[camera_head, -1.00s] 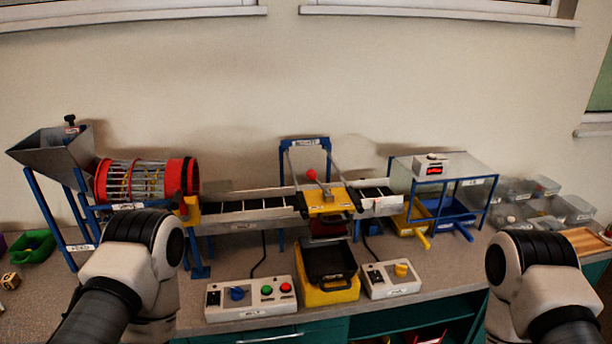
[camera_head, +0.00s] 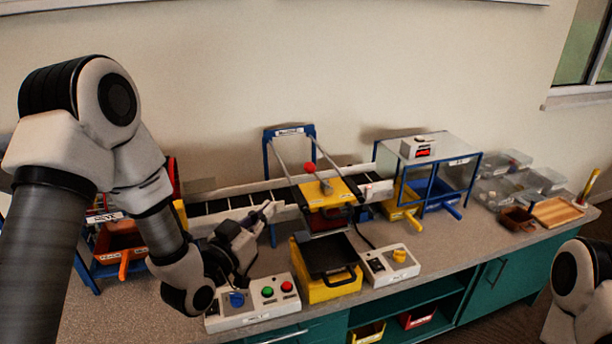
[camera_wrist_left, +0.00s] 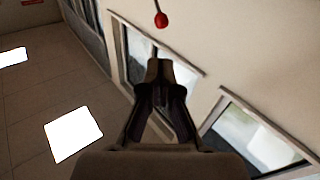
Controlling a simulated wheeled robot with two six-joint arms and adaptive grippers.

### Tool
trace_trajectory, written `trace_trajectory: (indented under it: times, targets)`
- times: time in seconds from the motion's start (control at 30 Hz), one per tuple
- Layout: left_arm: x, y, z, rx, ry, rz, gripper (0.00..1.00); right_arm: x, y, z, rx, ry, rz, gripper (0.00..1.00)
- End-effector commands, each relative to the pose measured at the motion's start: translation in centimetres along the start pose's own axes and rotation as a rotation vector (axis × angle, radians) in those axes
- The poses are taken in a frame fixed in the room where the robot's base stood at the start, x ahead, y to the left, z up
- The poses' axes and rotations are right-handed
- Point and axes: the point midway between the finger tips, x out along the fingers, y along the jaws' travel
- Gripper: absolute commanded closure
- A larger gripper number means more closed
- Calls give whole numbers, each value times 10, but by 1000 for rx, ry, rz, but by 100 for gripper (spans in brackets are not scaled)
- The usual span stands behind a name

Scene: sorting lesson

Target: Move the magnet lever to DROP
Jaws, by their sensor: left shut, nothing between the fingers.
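The magnet lever has a red ball knob (camera_head: 309,168) on a rod above the yellow magnet carriage (camera_head: 330,192), over the conveyor. The knob also shows at the top of the left wrist view (camera_wrist_left: 161,20), apart from my fingers. My left gripper (camera_head: 268,210) is shut and empty, in front of the conveyor, left of and lower than the knob. Its closed fingers show in the left wrist view (camera_wrist_left: 160,75). The DROP marking cannot be read. My right gripper is not in view; only part of my right arm shows at the lower right.
A control box (camera_head: 249,311) with blue, green and red controls lies below my left gripper. A blue frame (camera_head: 268,155) rises behind the carriage.

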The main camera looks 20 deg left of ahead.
Motion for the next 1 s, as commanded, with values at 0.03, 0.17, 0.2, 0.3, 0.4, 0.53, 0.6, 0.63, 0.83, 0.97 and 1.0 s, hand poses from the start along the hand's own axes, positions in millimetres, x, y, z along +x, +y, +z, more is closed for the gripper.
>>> trace_trajectory:
  times: [0.03,0.17,0.2,0.3,0.4,0.53,0.6,0.63,0.83,0.97,1.0]
  targets:
    - [0,0,1,0,-1,0,100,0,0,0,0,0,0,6]
    - [0,0,1,0,-3,-1,100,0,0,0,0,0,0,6]
    - [1,0,1,0,-3,-1,100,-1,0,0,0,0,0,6]
    - [8,0,0,1,-3,0,100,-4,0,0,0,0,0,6]
    - [22,1,-1,2,-4,1,100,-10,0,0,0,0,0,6]
    - [50,1,-2,3,-4,2,100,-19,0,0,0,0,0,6]
    - [65,1,-2,3,-3,1,100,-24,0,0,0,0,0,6]
    - [72,1,-2,2,-3,2,100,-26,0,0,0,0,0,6]
    - [114,1,-2,0,-4,0,100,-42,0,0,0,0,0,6]
    - [132,0,0,0,-4,-1,100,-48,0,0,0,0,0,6]
    - [135,0,1,0,-5,0,100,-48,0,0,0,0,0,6]
